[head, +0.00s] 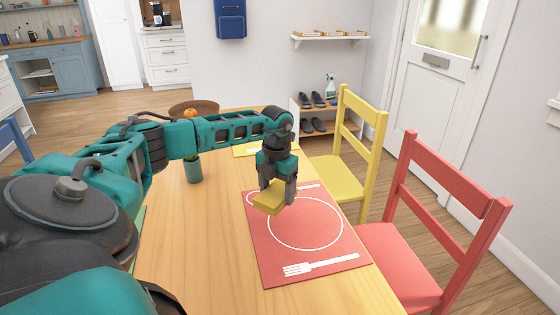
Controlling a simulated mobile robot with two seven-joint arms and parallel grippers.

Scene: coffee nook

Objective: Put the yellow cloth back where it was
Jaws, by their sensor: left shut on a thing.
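The yellow cloth (268,204) is a small folded pad in the head view, right of the middle of the table. My left gripper (275,192) points down and is shut on it. The cloth appears over the upper left part of the red placemat (315,262); I cannot tell whether it touches the mat. The placemat has a printed white plate outline, a fork and another utensil partly hidden by the gripper. My right gripper is not in view.
A dark green cup (194,170) stands on the wooden table (205,255) left of my gripper. Behind are a yellow placemat (246,151) and a bowl (200,106) with an orange fruit. A yellow chair (338,178) and a red chair (402,262) line the right side.

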